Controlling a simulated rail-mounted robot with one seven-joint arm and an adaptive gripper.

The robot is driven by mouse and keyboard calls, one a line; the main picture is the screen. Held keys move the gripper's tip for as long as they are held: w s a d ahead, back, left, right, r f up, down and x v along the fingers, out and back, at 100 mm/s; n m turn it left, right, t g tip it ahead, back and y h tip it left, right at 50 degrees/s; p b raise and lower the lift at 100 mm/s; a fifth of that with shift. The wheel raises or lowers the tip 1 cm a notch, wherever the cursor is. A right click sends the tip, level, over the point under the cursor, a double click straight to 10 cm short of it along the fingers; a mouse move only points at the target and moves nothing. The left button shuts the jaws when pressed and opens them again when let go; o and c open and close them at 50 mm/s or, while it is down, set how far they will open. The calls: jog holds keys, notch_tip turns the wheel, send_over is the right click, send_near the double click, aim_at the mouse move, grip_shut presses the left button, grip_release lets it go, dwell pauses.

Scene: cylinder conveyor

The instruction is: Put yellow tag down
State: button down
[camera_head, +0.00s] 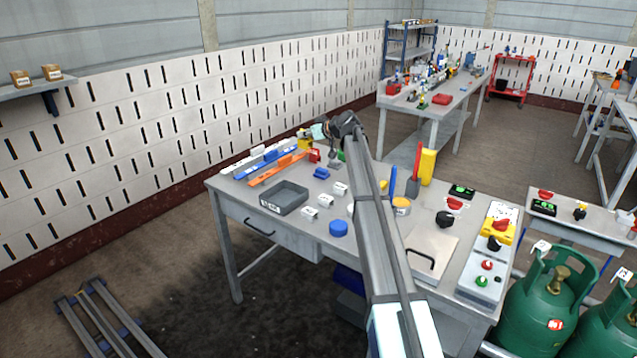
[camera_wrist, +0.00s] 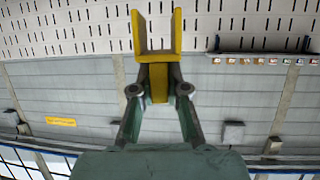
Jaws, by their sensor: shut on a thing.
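My gripper (camera_wrist: 159,72) shows in the wrist view with its two dark fingers closed in toward a yellow piece. I take this piece as the yellow tag (camera_wrist: 158,56); it has a flat base and two upright prongs, with a yellow strip between the fingers. It is held clear, with wall behind it. In the head view my gripper (camera_head: 318,132) is at the far end of my arm, above the back edge of the workbench (camera_head: 270,222). A small yellow shape beside it there may be the tag, but I cannot tell.
Colored rails (camera_head: 278,170) lie at the back left of the bench near a grey tray (camera_head: 284,197). White blocks (camera_head: 325,200), a blue cylinder (camera_head: 338,228), a yellow upright block (camera_head: 427,166) and a switch panel (camera_head: 488,255) stand around.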

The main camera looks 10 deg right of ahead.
jog(key=w+r+y, duration=0.1)
jog(key=w, duration=0.2)
jog(key=n+g+p, duration=0.1)
jog(key=p, duration=0.2)
send_over(305, 186)
notch_tip(305, 186, down, 20)
jog(key=shift+r, duration=0.25)
jog(key=shift+f, duration=0.15)
jog(key=c, duration=1.2)
grip_release()
